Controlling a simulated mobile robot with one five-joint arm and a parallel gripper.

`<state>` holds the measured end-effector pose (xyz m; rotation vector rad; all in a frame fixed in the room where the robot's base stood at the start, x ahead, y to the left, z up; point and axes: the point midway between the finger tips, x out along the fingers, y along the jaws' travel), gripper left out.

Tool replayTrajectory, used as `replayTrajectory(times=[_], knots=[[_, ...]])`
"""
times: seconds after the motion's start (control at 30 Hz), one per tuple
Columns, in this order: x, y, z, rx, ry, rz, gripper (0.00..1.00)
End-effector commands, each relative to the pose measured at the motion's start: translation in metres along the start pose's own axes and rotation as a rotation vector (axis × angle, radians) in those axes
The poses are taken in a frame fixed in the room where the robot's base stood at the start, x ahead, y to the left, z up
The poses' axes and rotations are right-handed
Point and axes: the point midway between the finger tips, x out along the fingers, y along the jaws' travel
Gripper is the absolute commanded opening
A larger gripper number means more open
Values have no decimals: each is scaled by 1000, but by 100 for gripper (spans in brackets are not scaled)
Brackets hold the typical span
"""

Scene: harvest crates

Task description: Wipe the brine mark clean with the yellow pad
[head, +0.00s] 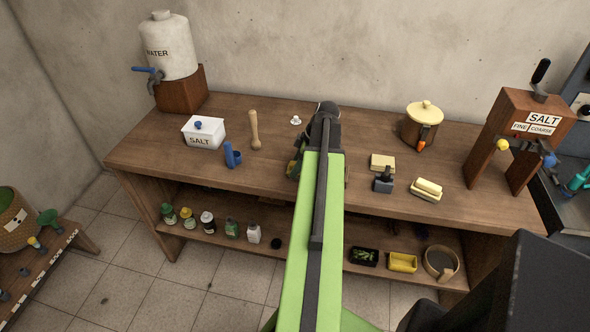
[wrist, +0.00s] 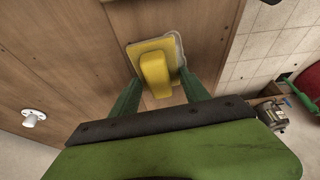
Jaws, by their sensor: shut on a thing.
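In the wrist view the yellow pad (wrist: 153,50), with a raised yellow grip, lies between the fingers of my gripper (wrist: 157,84), which is shut on it. The pad is on or just over the brown wooden worktop (wrist: 75,60); I cannot tell if it touches. A pale greyish rim (wrist: 179,46) shows along the pad's right and upper edge; it may be part of the brine mark, with the rest hidden under the pad. In the head view my arm hides the pad and most of my gripper.
On the worktop stand a white salt box (head: 203,132), a blue holder (head: 232,156), a wooden pestle (head: 254,130) and a small white knob (head: 296,120).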

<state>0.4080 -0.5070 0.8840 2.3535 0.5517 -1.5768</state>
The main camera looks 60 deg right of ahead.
Motion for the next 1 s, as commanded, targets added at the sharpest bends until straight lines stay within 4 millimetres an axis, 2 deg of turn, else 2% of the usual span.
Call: replayTrajectory(times=[0.33, 0.73, 1.0], knots=[[3, -1, 1, 0, -1, -2, 22], [2, -38, -2, -1, -2, -4, 22], [2, -39, -3, 0, 0, -2, 22]])
